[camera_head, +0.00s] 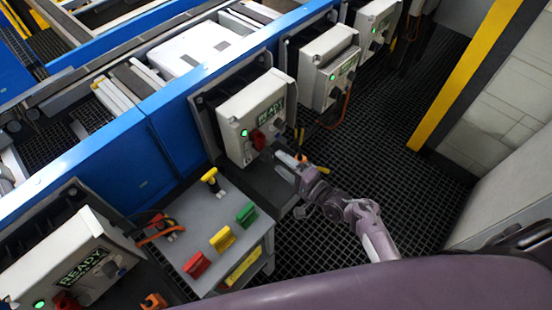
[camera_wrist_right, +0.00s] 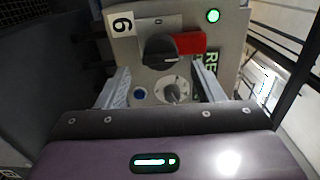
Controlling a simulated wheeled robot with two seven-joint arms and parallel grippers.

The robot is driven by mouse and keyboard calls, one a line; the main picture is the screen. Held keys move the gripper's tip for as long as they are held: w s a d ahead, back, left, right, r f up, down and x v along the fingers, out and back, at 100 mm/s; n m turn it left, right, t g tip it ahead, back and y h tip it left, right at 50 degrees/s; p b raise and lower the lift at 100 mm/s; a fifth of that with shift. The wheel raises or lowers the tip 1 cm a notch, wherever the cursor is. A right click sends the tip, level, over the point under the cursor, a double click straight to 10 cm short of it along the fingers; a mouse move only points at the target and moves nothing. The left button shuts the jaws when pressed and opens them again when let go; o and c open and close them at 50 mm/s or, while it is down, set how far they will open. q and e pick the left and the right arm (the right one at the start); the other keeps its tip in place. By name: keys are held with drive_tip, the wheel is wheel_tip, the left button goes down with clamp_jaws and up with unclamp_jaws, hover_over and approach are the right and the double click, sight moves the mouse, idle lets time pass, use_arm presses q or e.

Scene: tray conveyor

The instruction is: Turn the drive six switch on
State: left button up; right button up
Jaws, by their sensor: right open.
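The drive box (camera_head: 250,122) with a READY label and a lit green lamp is at the centre of the head view. In the right wrist view, the grey panel (camera_wrist_right: 225,78) carries a numeral plate that looks like 6 (camera_wrist_right: 122,23). A black rotary switch (camera_wrist_right: 160,46) with a red part at its right is on it; the red part also shows in the head view. My right gripper (camera_head: 287,160) is open and empty in front of the panel. In the wrist view its fingers (camera_wrist_right: 164,90) stand apart below the switch, on either side of a smaller round knob (camera_wrist_right: 173,92). My left gripper is not visible.
Similar boxes stand at the upper right (camera_head: 325,70) and lower left (camera_head: 75,265). A grey stand (camera_head: 215,205) with red, yellow and green pieces is left of my gripper. The blue conveyor (camera_head: 150,170) runs behind. Dark grating floor is open to the right.

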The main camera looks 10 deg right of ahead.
drive_tip(key=v, duration=0.4)
drive_tip(key=shift+s, duration=0.1)
idle(0.3)
